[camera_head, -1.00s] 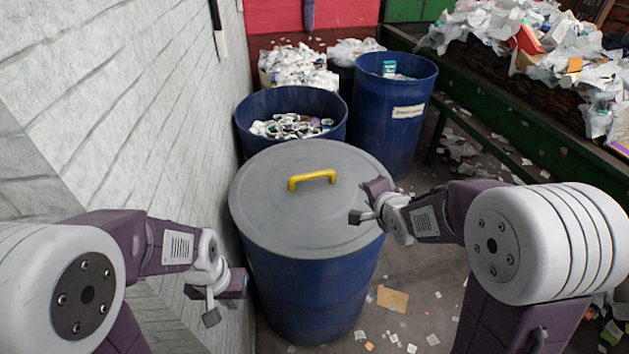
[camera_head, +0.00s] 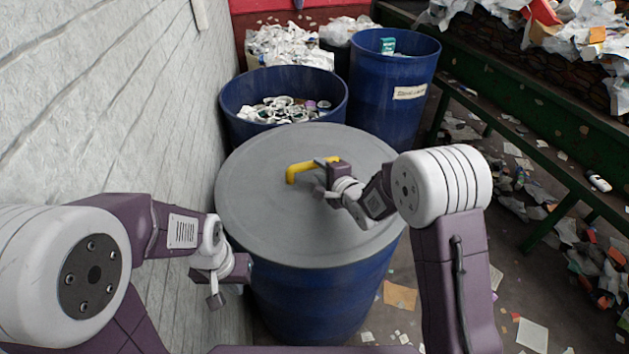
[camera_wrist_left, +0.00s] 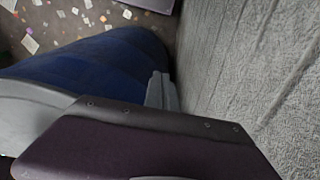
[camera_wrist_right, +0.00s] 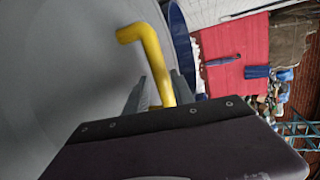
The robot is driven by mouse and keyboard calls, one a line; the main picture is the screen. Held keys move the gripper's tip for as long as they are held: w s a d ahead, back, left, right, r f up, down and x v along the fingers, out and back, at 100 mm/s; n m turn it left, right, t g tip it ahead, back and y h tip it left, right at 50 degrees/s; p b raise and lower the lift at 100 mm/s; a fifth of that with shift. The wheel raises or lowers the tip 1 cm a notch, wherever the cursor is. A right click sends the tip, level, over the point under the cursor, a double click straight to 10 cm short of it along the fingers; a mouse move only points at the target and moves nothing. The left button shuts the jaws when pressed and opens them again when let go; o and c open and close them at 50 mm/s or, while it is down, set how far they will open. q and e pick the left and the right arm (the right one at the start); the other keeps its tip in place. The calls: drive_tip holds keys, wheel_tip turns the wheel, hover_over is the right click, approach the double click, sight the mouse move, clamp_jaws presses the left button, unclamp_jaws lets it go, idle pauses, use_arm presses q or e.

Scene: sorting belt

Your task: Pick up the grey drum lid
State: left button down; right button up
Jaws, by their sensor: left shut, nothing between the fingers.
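The grey drum lid (camera_head: 262,225) lies flat on top of a blue drum (camera_head: 318,300), with a yellow handle (camera_head: 297,174) standing on it. My right gripper (camera_head: 326,174) is over the lid at the handle's right end. In the right wrist view the yellow handle (camera_wrist_right: 152,50) runs down between its two fingers, which stand apart on either side of it; the handle's lower end is hidden behind the gripper body. My left gripper (camera_head: 228,284) is shut and empty, low at the left beside the drum, between it and the wall.
Behind the lidded drum stand an open blue drum (camera_head: 240,118) with scrap and a taller labelled blue drum (camera_head: 385,110). A green belt frame (camera_head: 530,145) stands at the right. Litter covers the floor.

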sight(311, 171)
drive_tip(key=x, duration=0.7)
drive_tip(key=shift+w+a+f+p, duration=0.1)
drive_tip(key=shift+w+f+p, duration=0.05)
drive_tip(key=shift+w+p, duration=0.2)
drive_tip(key=shift+s, duration=0.15)
clamp_jaws()
idle(0.8)
drive_tip(key=shift+r, duration=0.25)
